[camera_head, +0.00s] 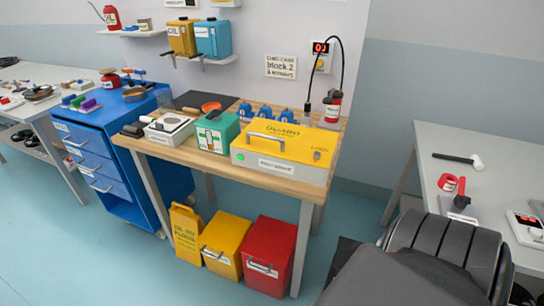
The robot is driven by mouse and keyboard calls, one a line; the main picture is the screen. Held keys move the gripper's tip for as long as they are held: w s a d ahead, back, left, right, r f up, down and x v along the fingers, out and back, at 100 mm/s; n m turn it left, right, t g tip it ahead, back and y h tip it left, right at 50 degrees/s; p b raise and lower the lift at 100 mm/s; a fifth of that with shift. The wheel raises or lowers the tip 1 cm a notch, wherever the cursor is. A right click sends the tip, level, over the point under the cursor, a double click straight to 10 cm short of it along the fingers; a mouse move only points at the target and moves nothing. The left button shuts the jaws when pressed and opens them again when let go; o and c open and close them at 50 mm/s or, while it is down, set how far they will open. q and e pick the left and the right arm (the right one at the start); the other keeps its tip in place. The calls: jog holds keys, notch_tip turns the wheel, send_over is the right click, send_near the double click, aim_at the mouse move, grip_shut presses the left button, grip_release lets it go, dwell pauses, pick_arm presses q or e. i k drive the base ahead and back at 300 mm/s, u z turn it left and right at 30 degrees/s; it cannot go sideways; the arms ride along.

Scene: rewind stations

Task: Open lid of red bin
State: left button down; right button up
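The red bin (270,256) stands on the floor under the front right of the wooden workbench, beside a table leg. Its top looks closed, and a pale label or handle shows on its front. Neither of my grippers is in view.
A yellow bin (226,246) stands just left of the red bin, with a yellow floor sign (187,235) further left. The wooden workbench (190,150) overhangs them and carries a yellow guard box (283,142). A blue drawer cabinet (95,150) stands left. Floor in front is clear.

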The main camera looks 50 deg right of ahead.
aim_at(271, 240)
jog(key=k, duration=1)
jog(key=z, duration=1.7)
jog(key=i, duration=0.5)
